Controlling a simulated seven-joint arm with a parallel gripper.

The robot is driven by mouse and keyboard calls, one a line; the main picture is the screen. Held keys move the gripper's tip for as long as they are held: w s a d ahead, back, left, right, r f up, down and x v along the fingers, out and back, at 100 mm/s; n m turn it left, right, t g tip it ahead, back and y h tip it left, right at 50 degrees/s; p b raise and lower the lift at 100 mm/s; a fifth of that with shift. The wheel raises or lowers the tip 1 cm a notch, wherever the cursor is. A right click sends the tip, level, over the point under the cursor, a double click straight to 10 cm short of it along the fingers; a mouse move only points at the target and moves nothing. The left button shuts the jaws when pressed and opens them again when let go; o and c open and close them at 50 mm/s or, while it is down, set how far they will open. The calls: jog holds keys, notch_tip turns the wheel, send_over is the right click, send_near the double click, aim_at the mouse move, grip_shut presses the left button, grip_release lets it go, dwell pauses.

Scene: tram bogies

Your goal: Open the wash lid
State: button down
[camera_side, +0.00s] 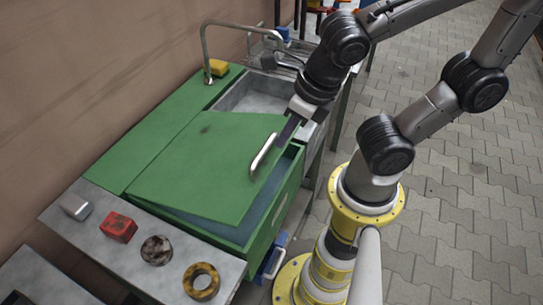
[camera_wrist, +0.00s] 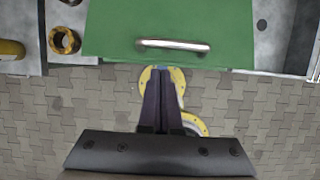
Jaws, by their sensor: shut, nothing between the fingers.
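The wash lid (camera_side: 205,160) is a green panel on a green wash cabinet (camera_side: 275,205). Its front edge stands raised at a slant, with a dark bluish gap showing under it. A silver bar handle (camera_side: 263,155) sits near its front edge. In the wrist view the lid (camera_wrist: 190,18) fills the top, with the handle (camera_wrist: 172,46) across its lower part. My gripper (camera_side: 279,145) is shut and empty, close to the handle's upper end in the side view. In the wrist view the shut fingers (camera_wrist: 162,75) point at the lid's edge, below the handle. Whether they touch the lid cannot be told.
A metal shelf (camera_side: 85,235) at the front left bears a red block (camera_side: 118,227), a dark ring (camera_side: 156,250), a yellow ring (camera_side: 201,281) and a small grey block (camera_side: 76,207). A sink (camera_side: 262,95) with a tap and a yellow sponge-like block (camera_side: 218,67) lies behind.

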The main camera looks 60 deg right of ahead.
aim_at(261, 155)
jog(key=x, duration=0.8)
jog(key=shift+w+f, duration=0.1)
jog(key=shift+f, duration=0.15)
jog(key=shift+r, duration=0.1)
jog(key=shift+w+r, duration=0.35)
jog(key=shift+r, duration=0.3)
jog(key=shift+w+r, duration=0.35)
jog(key=shift+r, duration=0.3)
jog(key=w+r, duration=0.9)
jog(key=w, duration=0.3)
jog(key=w+r, duration=1)
jog(key=w, duration=0.3)
jog(key=shift+r, duration=0.15)
jog(key=shift+w, duration=0.1)
jog(key=shift+w, duration=0.1)
